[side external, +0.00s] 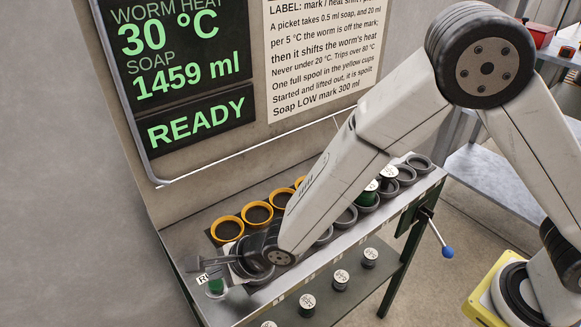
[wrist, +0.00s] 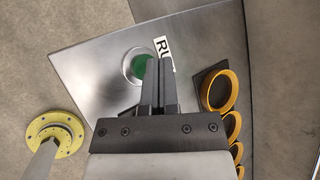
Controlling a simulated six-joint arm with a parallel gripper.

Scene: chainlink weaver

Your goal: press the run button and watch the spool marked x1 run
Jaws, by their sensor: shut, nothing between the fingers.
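The green run button (side external: 216,286) sits in a pale ring at the near left end of the steel bench, beside a partly hidden label starting "RU". It also shows in the wrist view (wrist: 140,66), partly covered by my fingers. My gripper (side external: 188,264) is shut and empty, at the button's end of the bench. In the wrist view my gripper (wrist: 156,45) has its fingertips just right of the button; I cannot tell whether they touch. White-topped spools (side external: 371,188) stand in the grey cups; their marks are too small to read, so I cannot pick out x1.
Yellow cups (side external: 228,229) line the bench's back, the visible ones without spools. A dark screen (side external: 175,75) reads worm heat 30 °C, soap 1459 ml, READY. More spools (side external: 308,303) stand on the lower shelf. A blue-knobbed lever (side external: 446,251) sticks out at the bench's right end.

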